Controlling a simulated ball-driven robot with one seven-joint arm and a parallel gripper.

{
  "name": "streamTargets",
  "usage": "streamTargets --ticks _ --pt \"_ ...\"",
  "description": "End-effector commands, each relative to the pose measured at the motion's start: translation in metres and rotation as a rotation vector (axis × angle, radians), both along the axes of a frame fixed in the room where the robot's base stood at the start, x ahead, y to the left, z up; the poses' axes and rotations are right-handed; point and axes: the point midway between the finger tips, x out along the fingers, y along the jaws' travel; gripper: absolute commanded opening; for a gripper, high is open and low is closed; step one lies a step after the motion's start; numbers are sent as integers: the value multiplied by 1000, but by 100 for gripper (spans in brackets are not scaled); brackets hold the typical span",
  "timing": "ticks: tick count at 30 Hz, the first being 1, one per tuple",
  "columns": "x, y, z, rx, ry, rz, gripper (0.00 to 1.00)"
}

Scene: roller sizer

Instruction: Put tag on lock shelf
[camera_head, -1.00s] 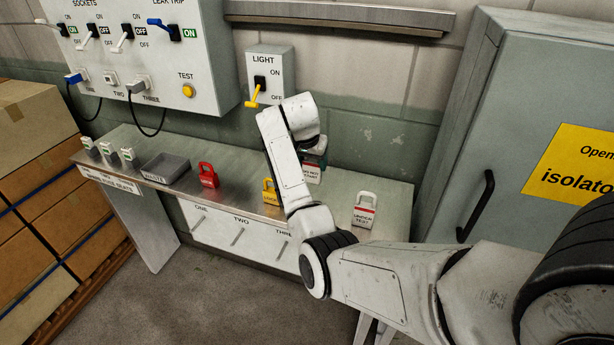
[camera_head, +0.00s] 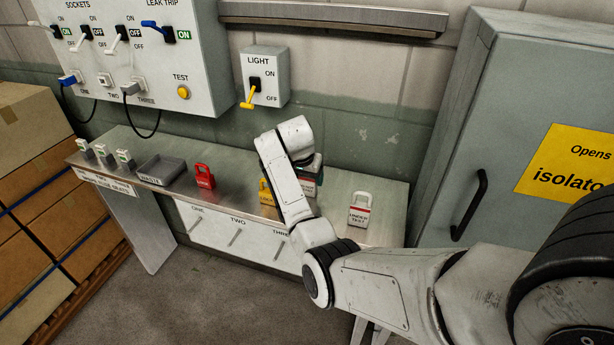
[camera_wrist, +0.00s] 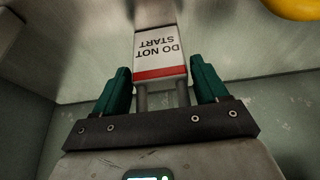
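The white tag (camera_head: 308,187) with a red band reads "DO NOT START". The tag's shackle bars point back at my gripper. The tag is at or just above the steel shelf (camera_head: 333,197); contact is not clear. The shelf carries a red lock (camera_head: 204,178), a yellow lock (camera_head: 265,193) partly behind my arm, and an "UNDER TEST" tag (camera_head: 359,210).
A grey tray (camera_head: 161,169) and several small labelled blocks (camera_head: 103,154) stand at the shelf's left. A light switch (camera_head: 264,76), a socket panel (camera_head: 140,75) and a steel ledge (camera_head: 333,20) are above. A grey cabinet (camera_head: 480,130) stands right; boxes (camera_head: 30,190) stand left.

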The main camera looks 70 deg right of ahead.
Motion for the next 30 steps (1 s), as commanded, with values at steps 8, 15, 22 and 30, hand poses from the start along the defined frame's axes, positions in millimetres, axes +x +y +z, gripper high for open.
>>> streamTargets --ticks 8,15,22,30 --pt "0 0 0 0 0 0 87" --pt "1 2 9 -2 -2 1 87" --pt "0 17 47 -4 -3 0 87" --pt "-2 37 94 -2 -2 1 87"
